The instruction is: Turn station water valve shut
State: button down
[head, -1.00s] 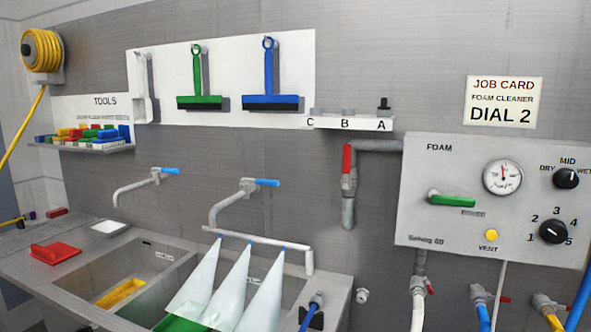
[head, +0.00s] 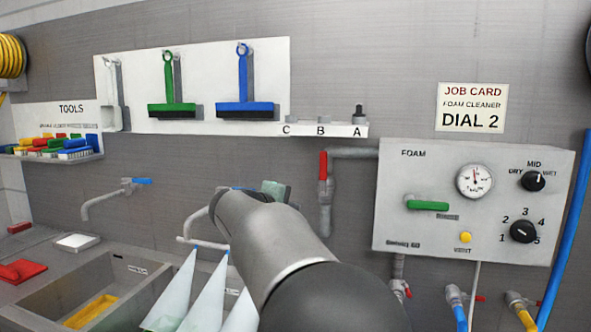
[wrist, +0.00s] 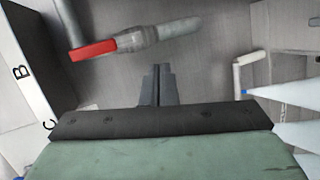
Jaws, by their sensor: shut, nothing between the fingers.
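A pipe valve with a red lever (head: 323,165) is on the grey wall pipe (head: 325,205), left of the foam panel. The lever stands upright, in line with the vertical pipe. In the wrist view the same red lever (wrist: 93,49) shows at upper left, with the pipe fitting (wrist: 150,34) running right from it. My gripper (wrist: 158,72) is shut and empty at the middle of the wrist view, apart from the lever. In the head view my arm hides the gripper's fingers.
The foam panel (head: 400,236) has a green lever (head: 428,205), gauge and dials. Smaller red-handled valves (head: 407,291) sit below it. A small shelf (head: 340,129) marked C, B, A is above the pipe. Left are sinks, taps and white cones (head: 208,295).

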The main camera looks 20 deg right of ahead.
aim_at(323, 175)
jog(key=w+a+r+n+t+h, duration=0.1)
jog(key=w+a+r+t+h, duration=0.1)
jog(key=w+r, duration=0.45)
jog(key=w+d+r+p, duration=0.1)
jog(key=d+p, duration=0.3)
jog(key=d, duration=0.6)
jog(key=shift+w+d+r+p, duration=0.25)
jog(key=shift+w+d+p, duration=0.05)
jog(key=shift+d, duration=0.05)
